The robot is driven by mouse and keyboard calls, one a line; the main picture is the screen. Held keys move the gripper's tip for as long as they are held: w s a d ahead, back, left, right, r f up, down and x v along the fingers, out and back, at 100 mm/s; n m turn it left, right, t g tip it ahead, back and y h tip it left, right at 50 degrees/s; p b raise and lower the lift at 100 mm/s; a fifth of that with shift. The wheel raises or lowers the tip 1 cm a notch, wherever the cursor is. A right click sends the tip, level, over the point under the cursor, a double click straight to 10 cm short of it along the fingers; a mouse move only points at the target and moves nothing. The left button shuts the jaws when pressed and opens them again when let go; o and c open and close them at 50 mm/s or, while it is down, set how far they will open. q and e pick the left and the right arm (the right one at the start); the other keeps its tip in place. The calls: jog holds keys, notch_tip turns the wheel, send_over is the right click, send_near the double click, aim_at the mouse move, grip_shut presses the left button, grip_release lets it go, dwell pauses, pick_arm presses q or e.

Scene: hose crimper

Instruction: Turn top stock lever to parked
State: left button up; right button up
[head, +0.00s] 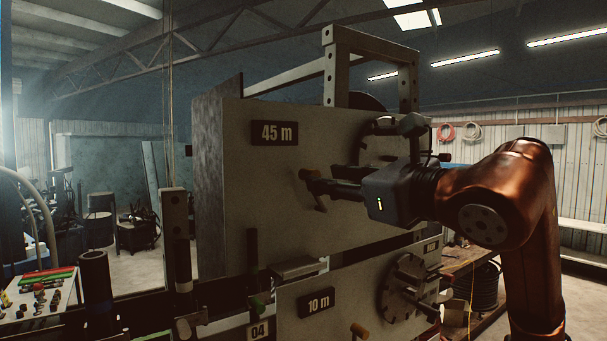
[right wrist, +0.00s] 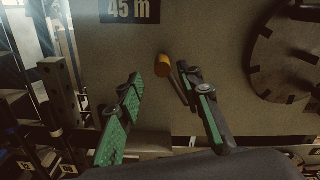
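The top stock lever (head: 320,202) is a short bar with an orange-yellow knob on the pale upper panel marked 45 m. In the right wrist view the lever (right wrist: 163,67) has its knob at upper left and its stem slanting down to the right. My right gripper (head: 318,184) reaches in from the right in front of the panel. In the right wrist view its green-padded fingers (right wrist: 158,76) are apart, with the lever showing between them. I see no clear grip on it. The right finger partly hides the stem's lower end. My left gripper is not in view.
A notched dark disc (right wrist: 290,50) is right of the lever. Below stands a lower panel marked 10 m (head: 317,303), with its own orange knob (head: 359,330) and disc (head: 402,288). A metal frame (head: 342,65) rises behind the upper panel. Dark posts (head: 176,232) stand at left.

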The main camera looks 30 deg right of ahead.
aim_at(316, 174)
jog(key=w+p, duration=0.1)
jog(key=w, duration=0.4)
jog(key=shift+w+r+p, duration=0.1)
jog(key=shift+w+p, duration=0.2)
jog(key=shift+p, duration=0.1)
jog(key=shift+w+a, duration=0.1)
jog(key=shift+w, duration=0.4)
jog(key=c, duration=0.3)
grip_shut()
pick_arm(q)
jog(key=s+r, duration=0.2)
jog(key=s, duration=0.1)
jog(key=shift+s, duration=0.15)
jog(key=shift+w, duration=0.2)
